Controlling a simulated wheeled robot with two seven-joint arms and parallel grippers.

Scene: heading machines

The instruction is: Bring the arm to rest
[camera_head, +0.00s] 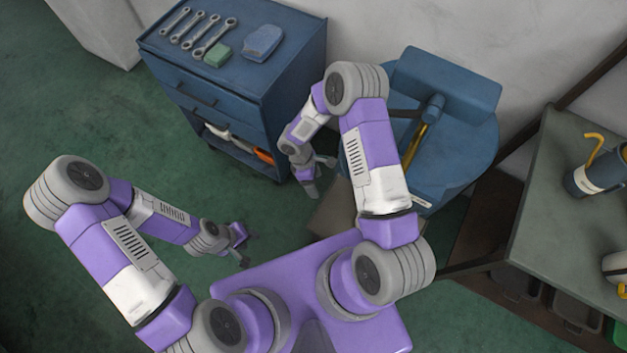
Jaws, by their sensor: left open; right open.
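My two purple and grey arms are both in the head view, bent at the elbows. My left gripper (243,245) hangs over the green floor left of my body, open and empty. My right gripper (318,177) is beside the right side of the blue tool cabinet, open, with nothing seen between its fingers. Its fingers are small in the picture. My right forearm passes in front of part of the blue chair-like stand.
The blue cabinet (300,50) carries several wrenches (205,35), a green block (217,56) and a blue cloth (263,42). A hammer (418,140) lies on the blue stand (465,150). A grey table (545,210) stands at right. The green floor (90,110) at left is clear.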

